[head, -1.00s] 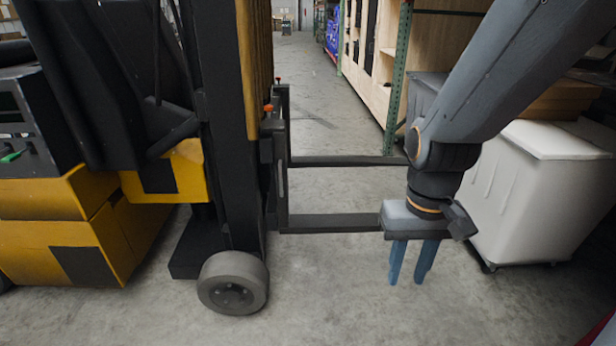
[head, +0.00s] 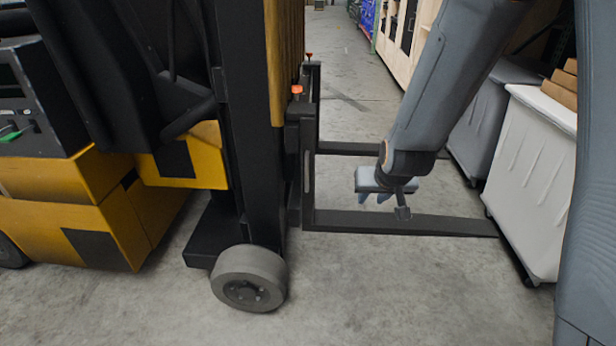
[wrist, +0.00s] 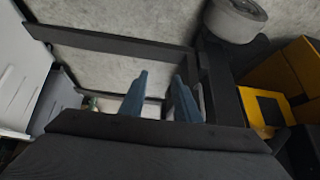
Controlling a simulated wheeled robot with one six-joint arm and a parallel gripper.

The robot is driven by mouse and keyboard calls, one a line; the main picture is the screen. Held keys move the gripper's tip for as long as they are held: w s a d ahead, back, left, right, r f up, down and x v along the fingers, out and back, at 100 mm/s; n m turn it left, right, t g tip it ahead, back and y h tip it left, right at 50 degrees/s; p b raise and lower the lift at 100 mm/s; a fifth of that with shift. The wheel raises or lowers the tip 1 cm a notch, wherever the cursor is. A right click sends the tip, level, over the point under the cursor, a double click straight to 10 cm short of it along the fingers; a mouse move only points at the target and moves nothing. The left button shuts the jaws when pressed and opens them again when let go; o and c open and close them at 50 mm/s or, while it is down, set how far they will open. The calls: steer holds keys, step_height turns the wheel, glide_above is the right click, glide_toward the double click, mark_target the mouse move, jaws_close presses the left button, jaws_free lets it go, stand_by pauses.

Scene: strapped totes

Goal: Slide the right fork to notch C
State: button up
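The forklift has two dark forks pointing right in the head view. The near fork (head: 450,226), which seems to be the right fork, also runs across the top of the wrist view (wrist: 110,42). The far fork (head: 345,148) is partly behind my arm. Both hang from the carriage (head: 308,180), with orange-red knobs at its top, near (head: 297,90) and far (head: 309,57). My gripper (head: 376,198) is between the forks, behind the near one. Its blue fingers stand apart and empty in the wrist view (wrist: 160,95), with no visible contact. Notch marks cannot be made out.
The yellow forklift body (head: 80,205) and grey front wheel (head: 249,278) stand at left. A white tote (head: 525,165) is close to the near fork's tip, with a grey tote (head: 480,120) behind it. Concrete floor is clear in front of the near fork.

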steer(key=w+a+f+n+t+y+b, duration=0.1)
steer(key=w+a+f+t, duration=0.2)
steer(key=w+a, duration=0.25)
steer(key=w+a+f+t+b, duration=0.2)
steer(key=w+a+f+t, duration=0.15)
steer(key=w, duration=0.35)
steer(key=t+y+b, duration=0.1)
steer(key=t+y, duration=0.1)
steer(key=t, duration=0.3)
glide_toward(307, 174)
steer(key=d+x, duration=0.1)
steer(key=x, duration=0.2)
steer(key=shift+n+g, duration=0.25)
steer(key=shift+n, duration=0.05)
steer(key=w, duration=0.2)
steer(key=w+a, duration=0.1)
steer(key=w, duration=0.2)
steer(key=w+a, duration=0.1)
steer(key=w, duration=0.1)
steer(key=shift+w+a+r, duration=0.1)
steer(key=shift+w+a, duration=0.1)
steer(key=shift+w, duration=0.1)
jaws_close()
